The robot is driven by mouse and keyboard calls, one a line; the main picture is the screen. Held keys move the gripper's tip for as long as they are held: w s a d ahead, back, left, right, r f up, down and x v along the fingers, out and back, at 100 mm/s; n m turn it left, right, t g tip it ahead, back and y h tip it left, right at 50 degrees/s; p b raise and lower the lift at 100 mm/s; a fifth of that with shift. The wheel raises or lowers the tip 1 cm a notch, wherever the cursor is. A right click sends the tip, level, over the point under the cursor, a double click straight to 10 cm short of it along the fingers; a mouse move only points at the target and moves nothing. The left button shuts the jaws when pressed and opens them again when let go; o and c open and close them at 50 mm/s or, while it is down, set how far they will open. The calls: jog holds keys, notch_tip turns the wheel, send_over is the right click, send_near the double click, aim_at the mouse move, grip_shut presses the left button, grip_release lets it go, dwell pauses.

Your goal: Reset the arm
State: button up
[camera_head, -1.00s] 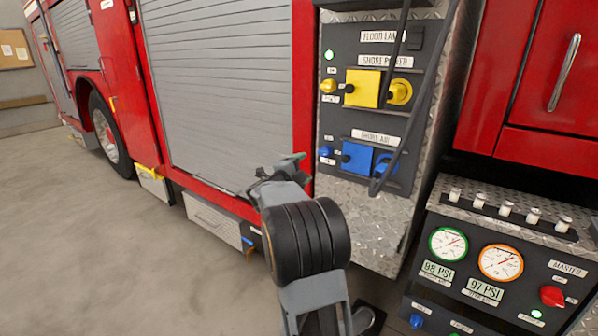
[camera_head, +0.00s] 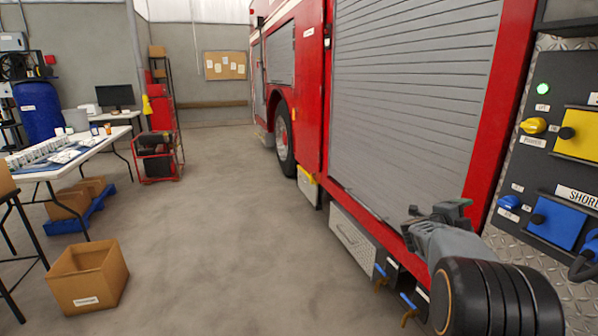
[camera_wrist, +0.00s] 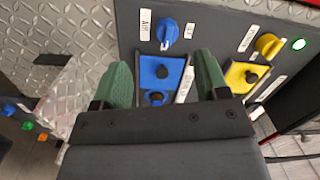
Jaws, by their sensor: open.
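My gripper (camera_head: 438,212) is at the end of my grey and black arm, in front of the truck's grey shutter in the head view. In the wrist view my gripper (camera_wrist: 165,85) has its two green fingers spread apart with nothing between them. Beyond the fingers are the blue shore air plate (camera_wrist: 158,72) and the yellow plate (camera_wrist: 238,76) on a dark panel. The gripper looks apart from the panel.
The red fire truck (camera_head: 310,100) fills the right side. Open concrete floor (camera_head: 220,230) lies to its left. A cardboard box (camera_head: 90,280) sits on the floor at the left, near a white table (camera_head: 85,155), a blue pallet (camera_head: 80,210) and a red-framed cart (camera_head: 157,155).

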jog(key=w+a+f+n+t+y+p, duration=0.1)
jog(key=w+a+f+n+t+y, duration=0.45)
jog(key=a+n+y, duration=0.45)
jog(key=s+a+f+n+g+y+p, duration=0.1)
jog(key=s+a+n+y+p, duration=0.15)
jog(key=a+n, duration=0.2)
jog(key=s+a+n+g+y+p, duration=0.1)
jog(key=s+a+n+y, duration=0.15)
jog(key=a, duration=0.25)
jog(key=s+a+r+n+g+y+p, duration=0.25)
jog(key=s+a+n+g+p, duration=0.5)
jog(key=s, duration=0.75)
jog(key=s+a+r+n+t+p, duration=0.1)
jog(key=s+a+r+n+p, duration=0.3)
jog(key=s+r, duration=0.4)
jog(key=shift+s+a+r+p, duration=0.3)
jog(key=shift+s+a+p, duration=0.2)
jog(key=shift+a+p, duration=0.4)
jog(key=shift+c, duration=0.2)
